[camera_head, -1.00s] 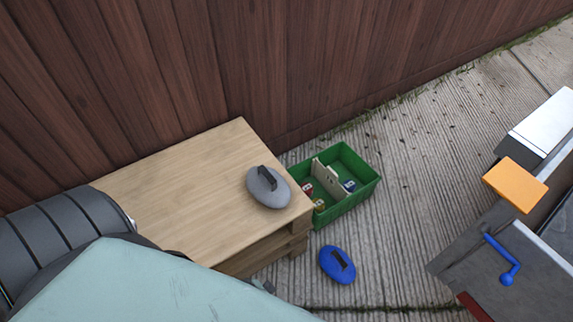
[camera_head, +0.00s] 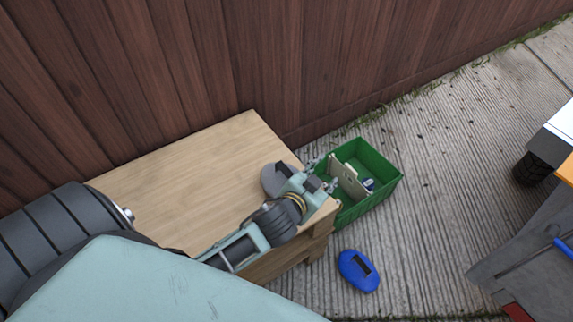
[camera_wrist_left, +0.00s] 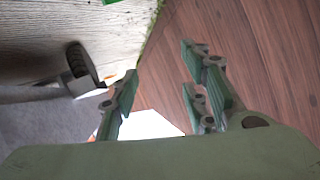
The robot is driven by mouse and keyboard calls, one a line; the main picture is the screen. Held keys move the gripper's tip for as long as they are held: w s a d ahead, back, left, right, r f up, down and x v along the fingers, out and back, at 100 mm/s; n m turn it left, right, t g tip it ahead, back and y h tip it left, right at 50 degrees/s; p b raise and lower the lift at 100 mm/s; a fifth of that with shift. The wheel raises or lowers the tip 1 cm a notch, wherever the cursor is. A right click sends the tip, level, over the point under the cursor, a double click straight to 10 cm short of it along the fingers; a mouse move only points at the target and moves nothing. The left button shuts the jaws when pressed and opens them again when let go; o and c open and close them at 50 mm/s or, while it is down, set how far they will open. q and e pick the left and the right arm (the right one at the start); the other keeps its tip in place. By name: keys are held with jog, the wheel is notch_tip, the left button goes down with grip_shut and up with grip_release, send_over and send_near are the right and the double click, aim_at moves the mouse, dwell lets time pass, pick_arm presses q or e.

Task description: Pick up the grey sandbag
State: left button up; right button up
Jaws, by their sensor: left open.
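The grey sandbag (camera_head: 271,177), a rounded bag with a dark strap on top, lies on the wooden platform near its right end. My left gripper (camera_head: 322,173) is open just right of it, above the platform's right edge. My left wrist partly hides the sandbag's right side. I cannot tell whether the gripper touches it. In the left wrist view the fingers of my left gripper (camera_wrist_left: 158,70) stand apart with nothing between them, and I cannot make out the sandbag there. My right gripper is not in view.
A green crate (camera_head: 385,190) with a divider and small items stands right of the platform (camera_head: 180,180). A blue sandbag (camera_head: 358,270) lies on the concrete. A brown wooden fence (camera_head: 330,60) runs behind. A grey cart (camera_head: 530,255) with a black wheel stands at right.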

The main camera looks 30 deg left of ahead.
pick_arm(q)
jog(key=w+d+r+m+t+h, duration=0.4)
jog(key=w+d+r+m+h, duration=0.15)
jog(key=r, duration=0.55)
jog(key=d+r+m+g+h+b, duration=0.1)
jog(key=d+r+m+g+h, duration=0.1)
jog(key=d+r+m+h, duration=0.45)
jog(key=m+g+y+b, duration=0.2)
jog(key=m+g+y, duration=0.5)
jog(key=g+y, duration=0.6)
send_over(286, 171)
notch_tip(286, 171, down, 17)
jog(key=shift+s+a+g+h, duration=0.15)
jog(key=shift+g+h, duration=0.65)
jog(key=shift+g, duration=0.3)
jog(key=shift+a+f+b, duration=0.25)
jog(key=shift+f+b, duration=0.25)
jog(key=shift+f, duration=0.7)
jog(key=f, duration=0.2)
jog(key=d+f+b, duration=0.1)
jog(key=f, duration=0.2)
jog(key=shift+w+f, duration=0.15)
jog(key=shift+w, duration=0.05)
grip_shut()
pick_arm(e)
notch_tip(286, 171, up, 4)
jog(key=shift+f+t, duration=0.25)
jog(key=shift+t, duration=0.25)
